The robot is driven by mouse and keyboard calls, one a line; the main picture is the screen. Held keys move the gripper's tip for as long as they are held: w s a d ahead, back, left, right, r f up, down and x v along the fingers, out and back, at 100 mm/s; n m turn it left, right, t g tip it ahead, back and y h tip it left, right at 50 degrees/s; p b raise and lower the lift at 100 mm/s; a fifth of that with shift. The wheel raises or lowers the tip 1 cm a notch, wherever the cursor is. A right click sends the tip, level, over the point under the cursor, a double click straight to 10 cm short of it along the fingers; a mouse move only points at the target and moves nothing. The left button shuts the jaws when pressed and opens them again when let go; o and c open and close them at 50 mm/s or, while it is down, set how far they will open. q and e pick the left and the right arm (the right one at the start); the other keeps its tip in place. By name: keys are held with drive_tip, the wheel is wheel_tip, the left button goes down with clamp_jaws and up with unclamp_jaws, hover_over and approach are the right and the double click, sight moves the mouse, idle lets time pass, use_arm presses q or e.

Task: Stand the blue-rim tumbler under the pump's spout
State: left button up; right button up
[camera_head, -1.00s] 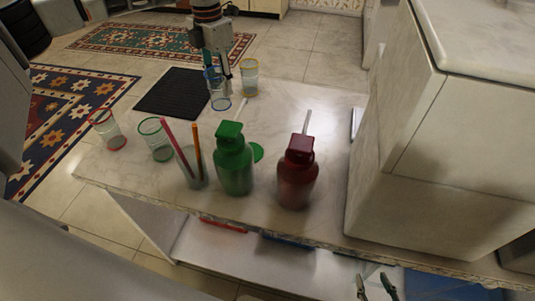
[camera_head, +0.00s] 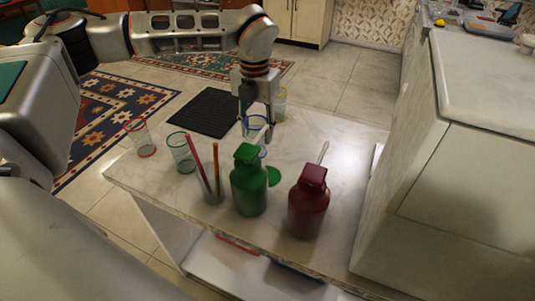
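The blue-rim tumbler (camera_head: 254,131) is clear glass and looks roughly upright behind the green jar. My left gripper (camera_head: 256,122) reaches down from above with one finger on each side of it and is shut on it. I cannot tell whether its base touches the table. The green jar (camera_head: 249,186) has a square top like a pump head. The dark red jar (camera_head: 308,207) has a similar top, with a pale spout-like rod (camera_head: 323,152) pointing away behind it. The green jar's spout is mostly hidden near the tumbler. My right gripper is out of view.
A green disc (camera_head: 273,176) lies behind the green jar. Left of it stand a cup of coloured sticks (camera_head: 212,191), a green-rim tumbler (camera_head: 181,154) and a red-rim tumbler (camera_head: 141,139). A yellow-rim tumbler (camera_head: 280,103) is behind my gripper. A large pale block (camera_head: 400,190) bounds the right.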

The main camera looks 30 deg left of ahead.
use_arm(q)
drive_tip(key=shift+s+d+f+p, duration=0.1)
drive_tip(key=shift+s+d+f, duration=0.5)
drive_tip(key=shift+d, duration=0.25)
drive_tip(key=shift+s+d+f+p, duration=0.1)
drive_tip(key=shift+s+d+f, duration=0.5)
drive_tip(key=shift+d, duration=0.2)
drive_tip(key=shift+s+d+f+p, duration=0.1)
drive_tip(key=shift+s+d+f, duration=0.5)
drive_tip(key=shift+d, duration=0.25)
drive_tip(key=shift+f, duration=0.15)
drive_tip(key=o, duration=1.1)
wheel_tip(320, 180, up, 12)
drive_tip(key=shift+r, duration=0.25)
